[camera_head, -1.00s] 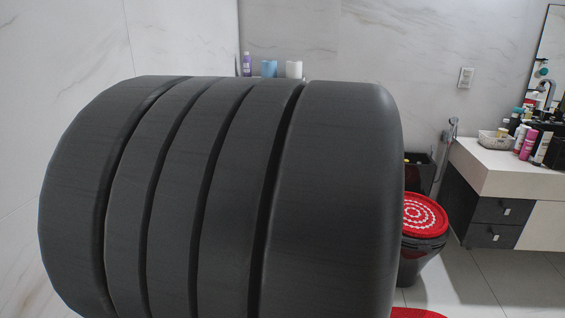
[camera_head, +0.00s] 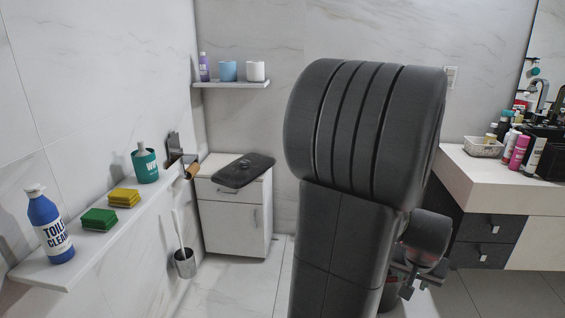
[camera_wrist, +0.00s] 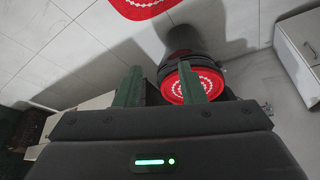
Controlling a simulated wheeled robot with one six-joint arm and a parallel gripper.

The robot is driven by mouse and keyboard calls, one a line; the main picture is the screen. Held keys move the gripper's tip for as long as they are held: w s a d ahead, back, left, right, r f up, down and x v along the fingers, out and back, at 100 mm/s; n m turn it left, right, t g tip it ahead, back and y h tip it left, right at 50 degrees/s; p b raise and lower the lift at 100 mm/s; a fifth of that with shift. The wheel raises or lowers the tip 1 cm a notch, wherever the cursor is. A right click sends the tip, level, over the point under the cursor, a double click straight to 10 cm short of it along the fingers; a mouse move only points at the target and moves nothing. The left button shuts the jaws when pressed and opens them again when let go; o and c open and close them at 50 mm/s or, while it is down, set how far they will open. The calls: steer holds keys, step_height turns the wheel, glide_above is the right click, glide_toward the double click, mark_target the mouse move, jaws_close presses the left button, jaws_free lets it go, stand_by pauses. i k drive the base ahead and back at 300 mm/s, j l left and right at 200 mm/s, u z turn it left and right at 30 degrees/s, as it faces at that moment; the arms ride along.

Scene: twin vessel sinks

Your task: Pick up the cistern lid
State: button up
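The cistern lid appears to be the dark slab (camera_head: 256,167) lying flat on the small white cabinet, left of my arm in the head view. It has a small round feature on top. My gripper (camera_wrist: 160,75) is open in the wrist view, its two green-lit fingers apart with nothing held between them. In the head view my gripper (camera_head: 408,277) hangs low at the right, well away from the slab and partly hidden by my arm. The slab is not seen in the wrist view.
A black toilet with a red patterned cover (camera_wrist: 193,82) lies beyond the fingers. A left wall shelf (camera_head: 75,262) holds a blue bottle, sponges and a green container. A wall shelf (camera_head: 232,84) with cups hangs above the cabinet (camera_head: 232,222). A vanity (camera_head: 500,185) stands right.

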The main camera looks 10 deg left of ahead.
mark_target(235, 175)
steer(key=i+u, duration=0.25)
steer(key=i, duration=0.2)
steer(key=i+l+u, duration=0.1)
steer(key=i+u, duration=0.15)
steer(key=i, duration=0.15)
steer(key=i+l+u, duration=0.25)
steer(key=i, duration=0.15)
steer(key=i+l+u, duration=0.25)
steer(key=i, duration=0.2)
steer(key=i+u, duration=0.3)
steer(key=i, duration=0.2)
steer(key=i+l+u, duration=0.15)
steer(key=i+u, duration=0.15)
steer(key=i, duration=0.2)
